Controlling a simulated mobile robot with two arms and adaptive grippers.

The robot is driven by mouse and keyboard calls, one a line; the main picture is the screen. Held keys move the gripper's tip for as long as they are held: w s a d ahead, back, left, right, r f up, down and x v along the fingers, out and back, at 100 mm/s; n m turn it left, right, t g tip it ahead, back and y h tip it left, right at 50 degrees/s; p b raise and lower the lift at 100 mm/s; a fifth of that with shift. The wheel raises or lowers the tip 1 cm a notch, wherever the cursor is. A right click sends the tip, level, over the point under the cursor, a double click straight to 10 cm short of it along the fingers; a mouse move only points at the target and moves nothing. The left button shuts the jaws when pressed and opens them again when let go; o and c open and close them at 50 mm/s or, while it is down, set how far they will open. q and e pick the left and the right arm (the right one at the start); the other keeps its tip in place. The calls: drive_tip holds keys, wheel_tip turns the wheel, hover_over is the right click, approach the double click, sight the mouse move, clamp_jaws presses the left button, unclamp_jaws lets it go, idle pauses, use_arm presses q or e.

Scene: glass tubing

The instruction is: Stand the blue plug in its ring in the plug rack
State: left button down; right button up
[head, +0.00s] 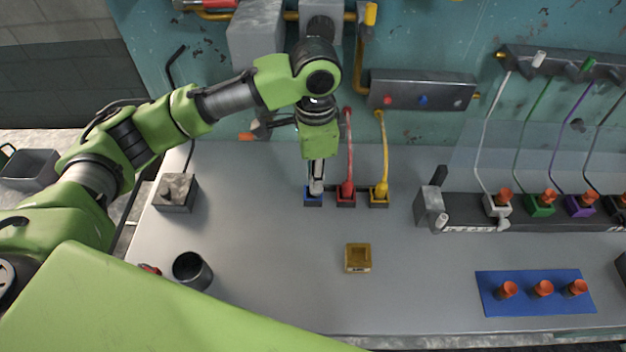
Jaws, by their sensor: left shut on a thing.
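The plug rack (361,207) stands near the back of the bench, with blue, red and yellow rings side by side. A red plug (347,188) stands in the red ring and a yellow plug (380,190) in the yellow ring. My left gripper (317,188) points down directly over the blue ring (313,201), at the rack's left end. It is shut on the blue plug, which is mostly hidden behind the fingers. I cannot tell whether the plug is fully seated in the ring. My right gripper is not in view.
A wall panel (420,92) with coloured sockets hangs behind. A long rack (462,208) with orange-topped plugs stands right. A blue mat (534,307) with orange caps, a yellow block (358,258), a dark cup (192,271) and a grey block (176,193) sit around clear bench space.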

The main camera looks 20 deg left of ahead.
use_arm(q)
drive_tip(key=w+f, duration=0.1)
drive_tip(key=a+f, duration=0.1)
drive_tip(key=w+f, duration=0.1)
drive_tip(key=f, duration=0.1)
drive_tip(key=shift+w+a, duration=0.25)
drive_tip(key=shift+w, duration=0.1)
drive_tip(key=shift+w+f+p, duration=0.15)
drive_tip(key=shift+f+p, duration=0.05)
drive_tip(key=shift+p, duration=0.1)
drive_tip(key=shift+w+a+f, duration=0.15)
drive_tip(key=shift+w+f, duration=0.05)
drive_tip(key=shift+f, duration=0.1)
wheel_tip(320, 180, down, 2)
drive_tip(key=shift+f+p, duration=0.1)
drive_tip(key=shift+p, duration=0.55)
drive_tip(key=shift+f, duration=0.45)
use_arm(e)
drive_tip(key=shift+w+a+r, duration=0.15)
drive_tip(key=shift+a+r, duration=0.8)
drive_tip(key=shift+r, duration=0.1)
use_arm(q)
drive_tip(key=shift+f, duration=0.1)
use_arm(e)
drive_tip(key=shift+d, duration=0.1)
use_arm(q)
drive_tip(key=c, duration=1.9)
unclamp_jaws()
